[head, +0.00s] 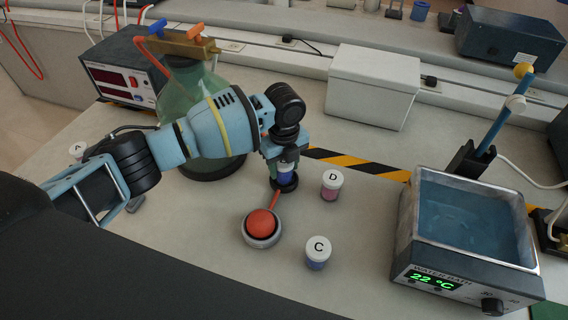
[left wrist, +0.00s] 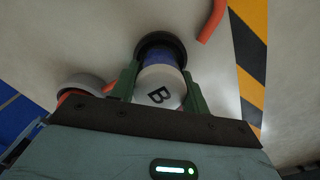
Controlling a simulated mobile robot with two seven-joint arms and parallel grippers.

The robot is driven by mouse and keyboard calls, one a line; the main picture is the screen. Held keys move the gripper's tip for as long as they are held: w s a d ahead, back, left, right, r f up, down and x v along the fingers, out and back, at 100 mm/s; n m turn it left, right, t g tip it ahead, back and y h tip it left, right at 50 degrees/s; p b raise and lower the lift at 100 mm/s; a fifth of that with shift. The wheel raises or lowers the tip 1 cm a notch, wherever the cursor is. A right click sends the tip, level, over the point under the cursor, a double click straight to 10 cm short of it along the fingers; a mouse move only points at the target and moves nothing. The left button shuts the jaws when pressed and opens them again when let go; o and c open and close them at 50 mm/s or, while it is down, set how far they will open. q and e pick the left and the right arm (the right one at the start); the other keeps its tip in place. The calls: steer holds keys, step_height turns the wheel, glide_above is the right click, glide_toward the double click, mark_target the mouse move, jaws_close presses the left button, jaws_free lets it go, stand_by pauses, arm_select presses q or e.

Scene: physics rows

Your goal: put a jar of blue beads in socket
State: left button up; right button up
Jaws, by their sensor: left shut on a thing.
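My left gripper (head: 284,160) points down and is shut on a jar with blue contents and a white lid marked B (left wrist: 160,90). The jar's blue body (head: 286,170) shows between the fingers in the head view. The jar's lower end is at a round black socket (head: 284,185), which also shows as a dark ring around the jar's bottom in the left wrist view (left wrist: 157,38). The jar looks lined up with the ring; I cannot tell if it is fully seated. My right gripper is not in view.
A red ball in a grey cup (head: 262,228) is close in front of the socket. Jar D (head: 331,185), pinkish, and jar C (head: 318,253), bluish, stand to the right. A water bath (head: 465,235) is further right. A green glass vessel (head: 190,110) stands behind my arm.

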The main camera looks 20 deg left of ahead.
arm_select(q)
steer(key=shift+f, duration=0.3)
steer(key=o, duration=1.1)
step_height(320, 180, up, 8)
steer(key=shift+f, duration=0.1)
